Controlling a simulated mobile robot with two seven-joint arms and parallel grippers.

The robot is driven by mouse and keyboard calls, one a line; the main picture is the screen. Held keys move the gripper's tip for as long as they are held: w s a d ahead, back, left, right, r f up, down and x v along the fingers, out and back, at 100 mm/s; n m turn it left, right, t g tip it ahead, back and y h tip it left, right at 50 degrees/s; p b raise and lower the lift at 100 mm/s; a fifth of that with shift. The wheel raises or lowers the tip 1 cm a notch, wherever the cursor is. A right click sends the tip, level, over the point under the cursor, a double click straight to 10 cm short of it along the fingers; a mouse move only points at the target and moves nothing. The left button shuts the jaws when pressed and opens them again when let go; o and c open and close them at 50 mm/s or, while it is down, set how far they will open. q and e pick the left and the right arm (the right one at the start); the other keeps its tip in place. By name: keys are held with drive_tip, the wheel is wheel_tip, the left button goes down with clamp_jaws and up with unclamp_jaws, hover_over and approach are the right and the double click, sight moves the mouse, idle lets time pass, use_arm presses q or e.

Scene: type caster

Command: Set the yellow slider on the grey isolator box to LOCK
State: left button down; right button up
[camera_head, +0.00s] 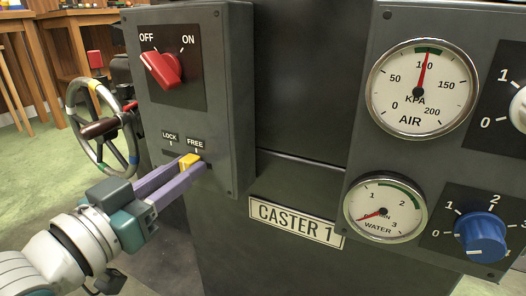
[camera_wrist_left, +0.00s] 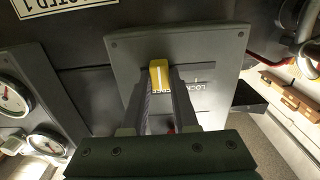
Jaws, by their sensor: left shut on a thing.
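The grey isolator box (camera_head: 225,75) is at the upper left of the head view. The yellow slider (camera_head: 189,161) is on its lower face, at the FREE end of its slot, right of the LOCK label (camera_head: 170,136). My left gripper (camera_head: 184,167) comes from the lower left and its purple fingers are shut on the slider. In the left wrist view the slider (camera_wrist_left: 159,75) sits between the two fingertips, with the box (camera_wrist_left: 215,50) behind it. The red knob (camera_head: 161,69) on the box points toward OFF. My right gripper does not show.
A handwheel (camera_head: 104,125) stands just left of the box, close to my left arm. The right panel (camera_head: 455,18) carries an AIR gauge (camera_head: 421,88), a WATER gauge (camera_head: 386,209) and a blue knob (camera_head: 481,238). A CASTER 1 plate (camera_head: 296,221) is below the box.

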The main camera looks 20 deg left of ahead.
sight(172, 152)
use_arm(q)
drive_tip(key=a, duration=0.5)
drive_tip(key=shift+w+a+p, duration=0.15)
drive_tip(key=shift+w+p, duration=0.05)
drive_tip(key=shift+p, duration=0.2)
drive_tip(key=shift+f, duration=0.1)
drive_tip(key=c, duration=1.1)
unclamp_jaws()
drive_tip(key=o, duration=0.4)
drive_tip(key=shift+a, duration=0.15)
drive_tip(key=shift+s, duration=0.1)
